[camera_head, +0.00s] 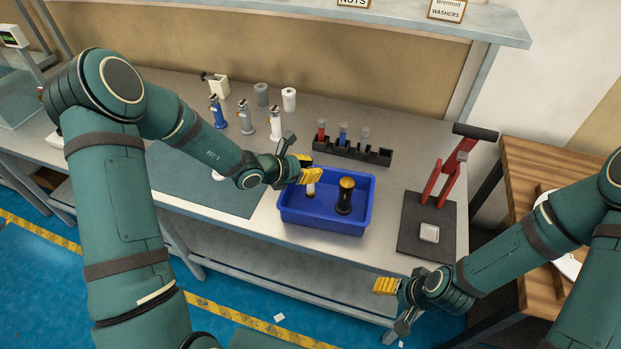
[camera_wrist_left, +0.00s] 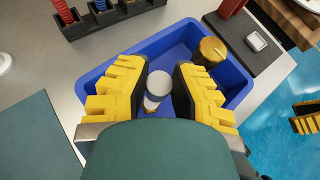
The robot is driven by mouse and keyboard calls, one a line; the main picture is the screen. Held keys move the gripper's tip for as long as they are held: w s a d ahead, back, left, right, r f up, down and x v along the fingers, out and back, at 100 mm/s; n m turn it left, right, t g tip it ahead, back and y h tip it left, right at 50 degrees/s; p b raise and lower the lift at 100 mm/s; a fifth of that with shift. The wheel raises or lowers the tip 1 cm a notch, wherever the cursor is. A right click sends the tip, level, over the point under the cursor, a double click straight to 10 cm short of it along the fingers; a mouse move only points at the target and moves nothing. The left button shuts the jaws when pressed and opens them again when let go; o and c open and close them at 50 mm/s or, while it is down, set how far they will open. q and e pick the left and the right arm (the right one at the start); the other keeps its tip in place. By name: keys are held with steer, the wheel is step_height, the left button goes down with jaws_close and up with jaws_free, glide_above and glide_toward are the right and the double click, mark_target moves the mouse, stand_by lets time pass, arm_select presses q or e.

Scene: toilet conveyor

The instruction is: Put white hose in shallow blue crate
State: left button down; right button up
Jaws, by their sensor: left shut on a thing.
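The shallow blue crate (camera_head: 291,214) stands on the grey bench near its front edge; its rim also shows in the left wrist view (camera_wrist_left: 96,72). My left gripper (camera_head: 308,172) is over the crate's back left part, shut on the white hose (camera_head: 311,189). The hose hangs upright below the fingers with a brass-coloured lower end. In the left wrist view its round pale top (camera_wrist_left: 164,63) shows between the fingers. I cannot tell whether it touches the crate floor. My right gripper (camera_head: 386,286) is low in front of the bench, away from the crate; its jaw opening is unclear.
A black cylinder with a gold top (camera_head: 345,197) stands inside the crate at the right. A black rack (camera_head: 352,152) with red, blue and greyish pieces sits behind it. A red press (camera_head: 447,175) on a dark base is to the right. Several bottles stand at the back left.

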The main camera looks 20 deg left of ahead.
arm_select(q)
step_height(320, 180, down, 4)
steer(key=shift+r, duration=0.25)
steer(key=shift+r, duration=0.1)
steer(key=shift+f+b, duration=0.2)
steer(key=shift+b, duration=0.15)
steer(key=c, duration=0.9)
jaws_free()
steer(key=shift+c, duration=0.2)
steer(key=shift+r, duration=0.1)
